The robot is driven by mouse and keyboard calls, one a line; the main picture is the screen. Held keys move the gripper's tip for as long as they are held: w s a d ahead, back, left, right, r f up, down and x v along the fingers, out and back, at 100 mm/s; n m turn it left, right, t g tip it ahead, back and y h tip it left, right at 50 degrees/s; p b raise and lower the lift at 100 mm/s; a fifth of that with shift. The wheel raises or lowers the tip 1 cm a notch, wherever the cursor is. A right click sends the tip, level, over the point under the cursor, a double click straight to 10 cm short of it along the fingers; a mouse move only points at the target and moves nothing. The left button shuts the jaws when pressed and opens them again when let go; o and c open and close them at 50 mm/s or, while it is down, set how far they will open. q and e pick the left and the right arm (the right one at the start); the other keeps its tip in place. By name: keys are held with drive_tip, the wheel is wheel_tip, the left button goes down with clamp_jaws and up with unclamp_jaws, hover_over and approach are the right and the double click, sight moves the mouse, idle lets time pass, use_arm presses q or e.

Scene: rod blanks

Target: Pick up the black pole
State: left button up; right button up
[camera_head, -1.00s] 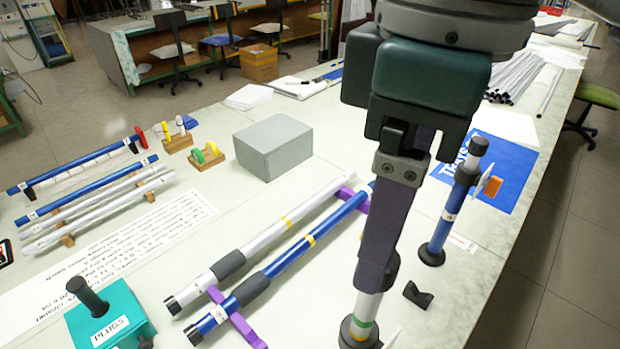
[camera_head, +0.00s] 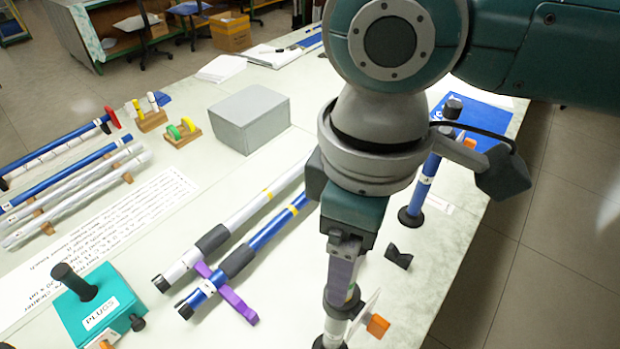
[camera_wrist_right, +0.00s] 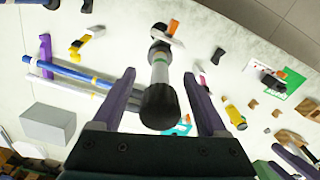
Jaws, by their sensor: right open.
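An upright pole with black ends stands at the bottom of the head view, with a silver and green-banded middle (camera_head: 335,318). No wholly black pole is clear. My right gripper (camera_head: 343,270) points down over this pole. In the right wrist view, the open fingers of my right gripper (camera_wrist_right: 162,98) stand on either side of the pole's black top (camera_wrist_right: 159,106), with gaps visible on both sides. The pole's lower part is partly hidden in the head view. Purple-grey fingers like those of my left gripper (camera_wrist_right: 292,160) show at the right wrist view's lower right edge, cut off.
A blue upright pole (camera_head: 425,180) with a black cap stands behind my right arm. Blue and silver rods (camera_head: 262,238) lie on purple rests. A teal PLUGS box (camera_head: 98,305), a grey box (camera_head: 250,120) and a small black cradle (camera_head: 398,256) are on the table.

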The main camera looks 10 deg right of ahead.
clamp_jaws()
idle(0.5)
idle(0.8)
